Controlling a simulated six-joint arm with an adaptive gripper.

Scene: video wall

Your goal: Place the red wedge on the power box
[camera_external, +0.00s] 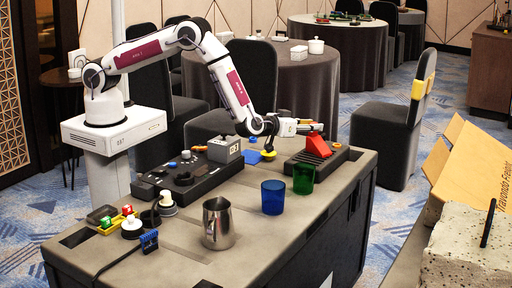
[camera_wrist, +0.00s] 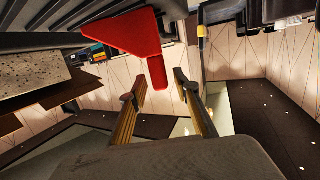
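I cannot tell for sure whether this box is the power box. My gripper (camera_external: 314,127) is level, just above the wedge's top. In the wrist view, the red wedge (camera_wrist: 118,34) has a broad body and a narrow end pointing between my fingertips (camera_wrist: 158,87). The fingers are apart, with a gap on both sides of that narrow end. Whether the wedge touches the box is partly hidden.
A green cup (camera_external: 304,179) and a blue cup (camera_external: 273,197) stand in front of the ribbed box. A black control panel (camera_external: 190,180) with a grey box (camera_external: 225,149) lies left. A metal jug (camera_external: 217,224) stands in front. The counter's right front is clear.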

